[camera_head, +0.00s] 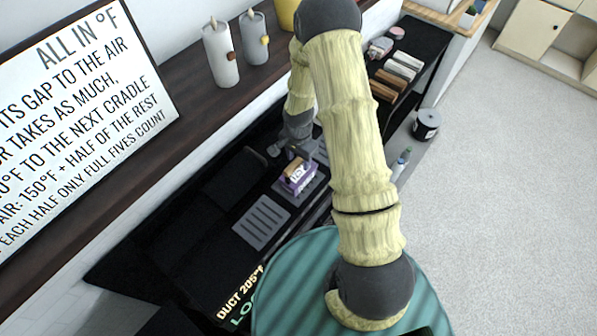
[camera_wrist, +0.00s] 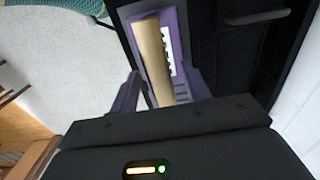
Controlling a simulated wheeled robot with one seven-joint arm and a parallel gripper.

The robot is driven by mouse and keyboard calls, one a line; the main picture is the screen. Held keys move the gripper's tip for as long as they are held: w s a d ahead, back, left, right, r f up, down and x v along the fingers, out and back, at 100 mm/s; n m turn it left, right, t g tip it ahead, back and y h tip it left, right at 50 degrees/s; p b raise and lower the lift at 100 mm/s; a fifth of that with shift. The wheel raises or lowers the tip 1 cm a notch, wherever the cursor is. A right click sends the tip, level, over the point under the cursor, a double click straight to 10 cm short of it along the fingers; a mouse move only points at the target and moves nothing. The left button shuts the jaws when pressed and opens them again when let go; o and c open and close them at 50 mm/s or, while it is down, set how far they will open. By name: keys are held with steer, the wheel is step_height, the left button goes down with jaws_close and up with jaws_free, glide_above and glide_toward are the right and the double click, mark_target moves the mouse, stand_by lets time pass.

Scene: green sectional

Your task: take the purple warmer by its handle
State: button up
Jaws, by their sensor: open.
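The purple warmer (camera_head: 298,180) sits on a grey plate on the black surface, below my gripper (camera_head: 297,150) in the head view. It has a tan wooden handle on top and a white label with dark marks on its side. In the wrist view the purple warmer (camera_wrist: 172,18) shows with its tan handle (camera_wrist: 152,58) running between the two fingers of my gripper (camera_wrist: 161,74). The fingers stand apart, one on each side of the handle, with gaps visible. I cannot tell how far the fingertips are above or around the handle.
An empty grey slotted plate (camera_head: 262,222) lies left of the warmer. A dark wooden shelf (camera_head: 160,135) with two canisters (camera_head: 220,55) and a large text sign (camera_head: 75,110) runs behind. Several wrapped blocks (camera_head: 395,75) lie farther along the black surface. Pale floor (camera_head: 500,180) is open at right.

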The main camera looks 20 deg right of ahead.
mark_target(299, 170)
steer(key=shift+f+p, duration=0.45)
steer(key=shift+f, duration=1.05)
jaws_close()
steer(key=shift+r, duration=0.1)
stand_by(0.5)
